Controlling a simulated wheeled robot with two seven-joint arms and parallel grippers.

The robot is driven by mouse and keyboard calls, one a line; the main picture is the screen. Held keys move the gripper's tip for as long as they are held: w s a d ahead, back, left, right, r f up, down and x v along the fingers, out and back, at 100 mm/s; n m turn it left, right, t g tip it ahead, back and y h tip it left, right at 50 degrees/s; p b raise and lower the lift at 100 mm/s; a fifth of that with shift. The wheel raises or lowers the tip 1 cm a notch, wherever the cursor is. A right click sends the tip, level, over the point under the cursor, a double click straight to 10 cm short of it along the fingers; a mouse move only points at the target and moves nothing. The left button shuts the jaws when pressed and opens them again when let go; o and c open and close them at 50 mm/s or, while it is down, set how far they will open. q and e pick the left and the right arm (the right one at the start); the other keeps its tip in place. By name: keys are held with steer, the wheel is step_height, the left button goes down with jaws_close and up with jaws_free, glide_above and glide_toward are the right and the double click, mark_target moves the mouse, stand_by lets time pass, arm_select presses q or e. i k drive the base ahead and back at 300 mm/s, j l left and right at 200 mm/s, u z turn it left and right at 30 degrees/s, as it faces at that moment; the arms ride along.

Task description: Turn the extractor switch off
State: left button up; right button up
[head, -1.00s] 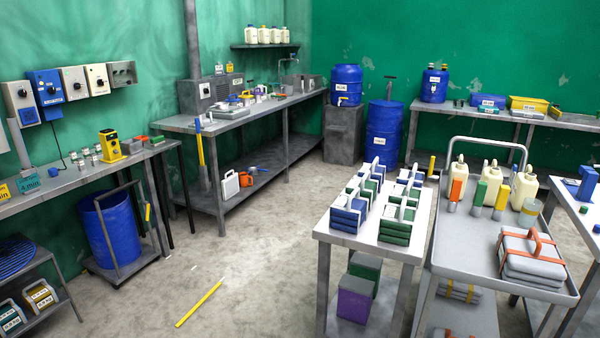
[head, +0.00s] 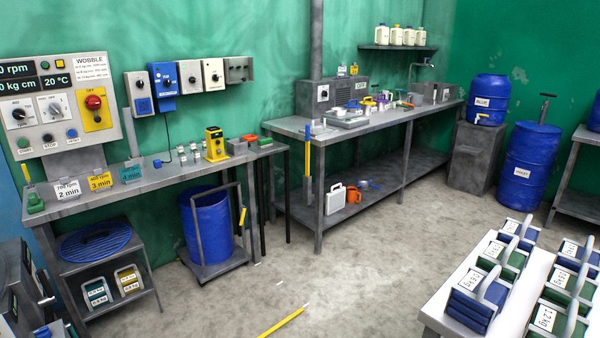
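Several wall control boxes hang on the green wall at the left: a grey box (head: 139,94), a blue box (head: 164,79) with a black knob and small lettering, two pale boxes with knobs, one pale grey (head: 189,77) and one white (head: 213,75), and a grey one (head: 239,69). A grey unit with a black knob (head: 323,92) stands on the far bench beside a vertical pipe. A red rotary switch (head: 94,102) on a yellow plate sits on the control panel (head: 55,145). I cannot read which one is the extractor switch. Neither gripper shows.
A grey bench (head: 90,198) runs under the boxes, with a blue drum (head: 207,225) on a trolley below it. The far bench (head: 385,118) stands to its right. A yellow rod (head: 284,322) lies on the floor.

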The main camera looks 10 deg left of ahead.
mark_target(95, 102)
steer(key=i+j+u, duration=0.15)
steer(key=i+u, duration=0.55)
steer(key=i, duration=0.25)
steer(key=i+l+u, duration=0.1)
steer(key=i+u, duration=0.25)
steer(key=i+j+u, duration=0.15)
steer(key=i, duration=0.6)
steer(key=i+j+u, duration=0.2)
steer(key=i, duration=0.55)
steer(key=i+j+z, duration=0.1)
steer(key=i+j, duration=0.1)
steer(key=i, duration=0.1)
